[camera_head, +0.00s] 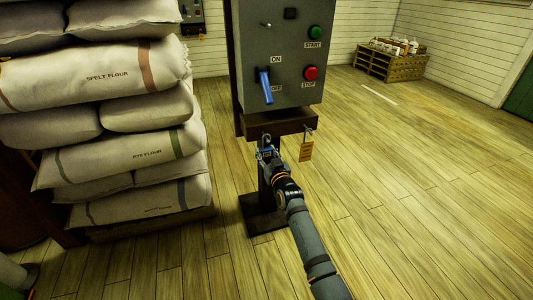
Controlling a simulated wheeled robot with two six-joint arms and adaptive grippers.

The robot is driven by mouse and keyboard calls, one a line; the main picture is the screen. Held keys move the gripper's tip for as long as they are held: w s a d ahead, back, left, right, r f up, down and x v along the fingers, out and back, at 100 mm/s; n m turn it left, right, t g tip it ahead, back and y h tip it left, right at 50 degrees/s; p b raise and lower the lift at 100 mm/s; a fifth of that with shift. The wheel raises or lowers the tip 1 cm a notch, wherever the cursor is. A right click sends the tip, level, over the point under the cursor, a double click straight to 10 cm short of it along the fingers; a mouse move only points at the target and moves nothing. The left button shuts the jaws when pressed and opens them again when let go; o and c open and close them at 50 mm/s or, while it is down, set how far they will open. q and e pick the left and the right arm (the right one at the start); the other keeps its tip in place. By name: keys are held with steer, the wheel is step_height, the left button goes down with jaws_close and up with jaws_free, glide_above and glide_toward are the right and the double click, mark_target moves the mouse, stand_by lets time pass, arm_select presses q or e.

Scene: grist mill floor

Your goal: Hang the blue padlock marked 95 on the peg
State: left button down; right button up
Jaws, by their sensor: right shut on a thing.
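The blue padlock (267,151) is small in the view, just below the dark ledge under the grey control box. Its marking is too small to read. My right gripper (269,160) is shut on it, and the gripper partly hides it. A grey shackle shows above the blue body, close to the ledge front. I cannot tell whether it touches the ledge or is around a peg. An orange tag (306,151) hangs from a metal hook or peg (308,130) at the ledge's right end, to the right of the padlock. My left gripper is not in view.
The grey control box (290,83) has a blue lever (265,87), a green button (315,32) and a red button (310,73). Stacked flour sacks (120,155) stand close on the left. A pallet with bottles (391,63) is far right. The floor at right is clear.

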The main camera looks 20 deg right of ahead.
steer(key=shift+f, duration=0.25)
steer(key=o, duration=1.1)
steer(key=shift+o, duration=0.2)
steer(key=shift+s+f, duration=0.1)
steer(key=shift+s, duration=0.25)
steer(key=s, duration=1.1)
steer(key=shift+s+d, duration=0.2)
